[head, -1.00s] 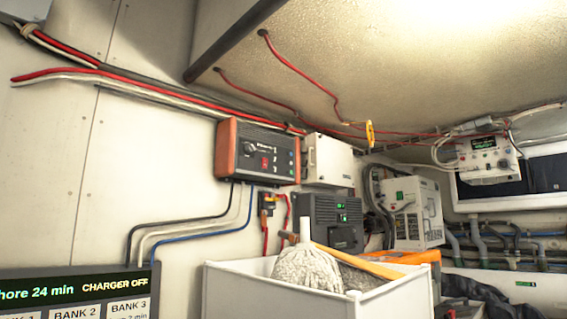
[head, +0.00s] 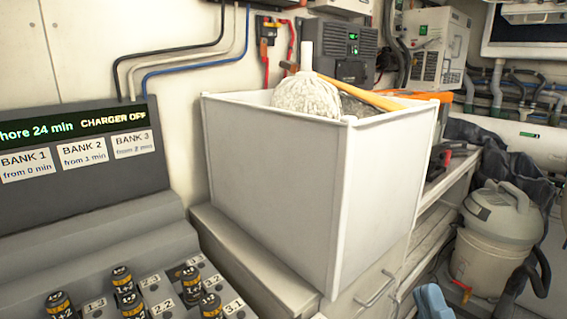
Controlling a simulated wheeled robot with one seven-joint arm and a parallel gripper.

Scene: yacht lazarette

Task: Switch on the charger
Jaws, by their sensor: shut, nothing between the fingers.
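A dark panel (head: 80,150) at the left has a lit display (head: 70,127) reading "hore 24 min CHARGER OFF", its left end cut off. Below are labels for BANK 1 (head: 27,165), BANK 2 (head: 84,153) and BANK 3 (head: 133,144), marked from 0, 1 and 2 min. On the grey console in front are several black knobs with yellow bands, such as one (head: 191,285) at the right; the readable ones say 1+2. Which unit is the charger, I cannot tell. A dark vented box (head: 345,45) with a small green display hangs on the wall behind the bin. My gripper is not in view.
A large white bin (head: 275,185) holding a mop head (head: 308,95) and a wooden handle stands right of the console. Beyond are a white unit (head: 433,48), an orange case (head: 410,94), and a vacuum (head: 495,235) on the floor at right.

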